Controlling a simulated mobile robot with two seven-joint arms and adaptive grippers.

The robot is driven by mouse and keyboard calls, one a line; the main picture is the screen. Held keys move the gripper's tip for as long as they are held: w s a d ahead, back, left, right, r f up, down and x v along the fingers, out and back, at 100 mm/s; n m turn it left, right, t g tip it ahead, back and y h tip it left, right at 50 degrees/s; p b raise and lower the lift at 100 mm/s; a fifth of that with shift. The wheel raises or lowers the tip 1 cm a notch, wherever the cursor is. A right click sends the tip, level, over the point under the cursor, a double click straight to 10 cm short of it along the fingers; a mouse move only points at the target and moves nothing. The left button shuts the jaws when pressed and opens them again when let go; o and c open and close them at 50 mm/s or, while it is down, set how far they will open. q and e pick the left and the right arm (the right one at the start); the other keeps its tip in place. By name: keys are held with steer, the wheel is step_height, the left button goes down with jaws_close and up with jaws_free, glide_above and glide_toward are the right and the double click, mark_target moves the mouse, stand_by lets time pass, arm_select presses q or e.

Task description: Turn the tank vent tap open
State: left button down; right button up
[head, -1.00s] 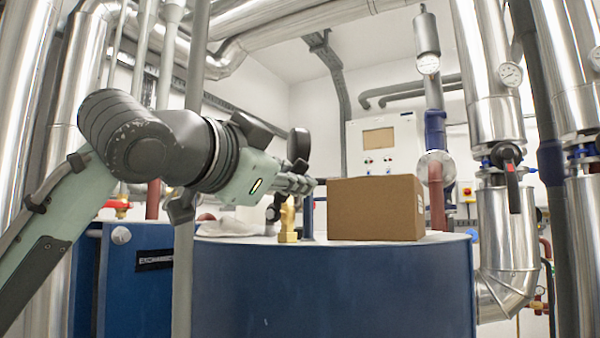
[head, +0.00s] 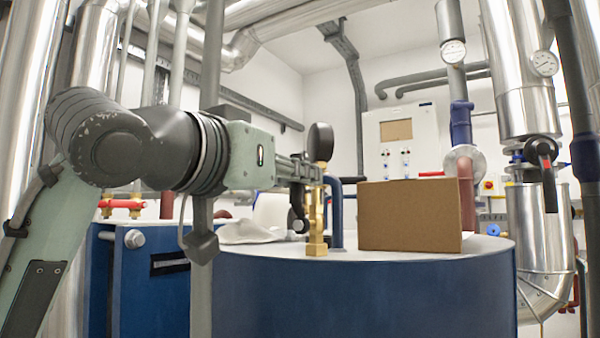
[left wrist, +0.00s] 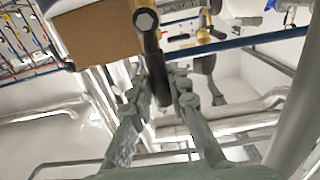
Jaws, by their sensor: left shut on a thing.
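The brass vent tap (head: 317,232) stands upright on top of the blue tank (head: 360,295). A dark rounded part (head: 320,142) sits above it. My left gripper (head: 308,172) reaches in from the left at the upper part of the tap. In the left wrist view a black lever (left wrist: 152,50) with a hex bolt head runs down between the fingers of the left gripper (left wrist: 162,90), which are shut on it. The fingers hide part of the lever in the head view. My right gripper is in neither view now.
A cardboard box (head: 410,217) stands on the tank top just right of the tap; a dark blue bent pipe (head: 337,210) rises between them. A crumpled white cloth (head: 250,232) lies to the left. A grey vertical pipe (head: 204,290) passes in front of the tank.

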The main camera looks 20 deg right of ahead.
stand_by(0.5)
arm_select(q)
steer(key=c, duration=1.4)
jaws_free()
steer(key=shift+a, duration=0.1)
steer(key=v, duration=1.2)
